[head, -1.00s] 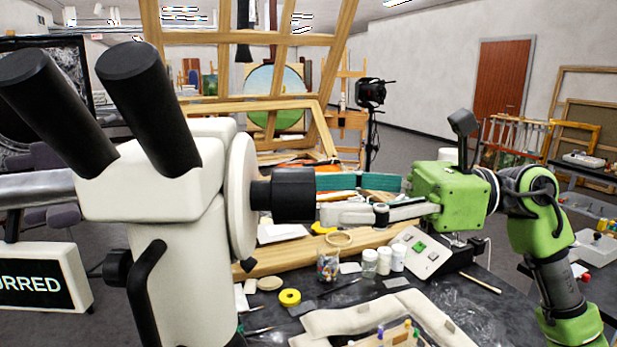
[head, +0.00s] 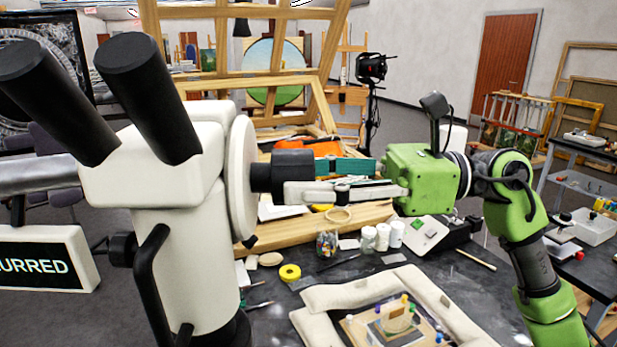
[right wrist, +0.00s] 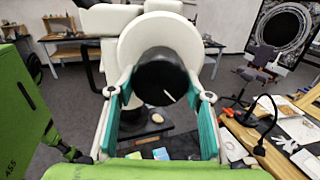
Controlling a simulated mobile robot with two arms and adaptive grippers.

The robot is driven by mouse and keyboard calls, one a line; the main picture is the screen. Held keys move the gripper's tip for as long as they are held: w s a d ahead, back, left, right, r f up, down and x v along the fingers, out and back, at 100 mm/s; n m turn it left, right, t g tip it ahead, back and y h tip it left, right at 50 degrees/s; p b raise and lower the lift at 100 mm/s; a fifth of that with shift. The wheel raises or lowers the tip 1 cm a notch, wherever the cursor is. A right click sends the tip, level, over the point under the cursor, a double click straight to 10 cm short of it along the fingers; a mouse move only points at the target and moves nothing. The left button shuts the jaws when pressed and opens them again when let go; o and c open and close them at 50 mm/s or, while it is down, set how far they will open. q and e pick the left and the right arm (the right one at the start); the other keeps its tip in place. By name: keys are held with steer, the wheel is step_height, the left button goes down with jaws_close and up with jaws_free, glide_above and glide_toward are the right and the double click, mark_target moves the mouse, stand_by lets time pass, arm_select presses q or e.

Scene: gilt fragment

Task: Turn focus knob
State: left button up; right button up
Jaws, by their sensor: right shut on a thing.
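The focus knob (head: 292,158) is a black cylinder on the round cream disc (head: 240,175) of a large white microscope (head: 180,250) with two black eyepieces. In the right wrist view the knob (right wrist: 160,80) faces the camera, with a short white slanted mark on it. My right gripper (head: 303,177) comes from the right and is shut on the knob, its teal-padded fingers on opposite sides. The near finger hides the knob's lower edge in the head view. A sign (head: 45,265) at left shows the letters "URRED", its start cut off. My left gripper is not in view.
A wooden easel frame (head: 150,40) stands behind.

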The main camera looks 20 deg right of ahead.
steer(key=shift+m, duration=2.8)
steer(key=o, duration=1.1)
steer(key=v, duration=1.2)
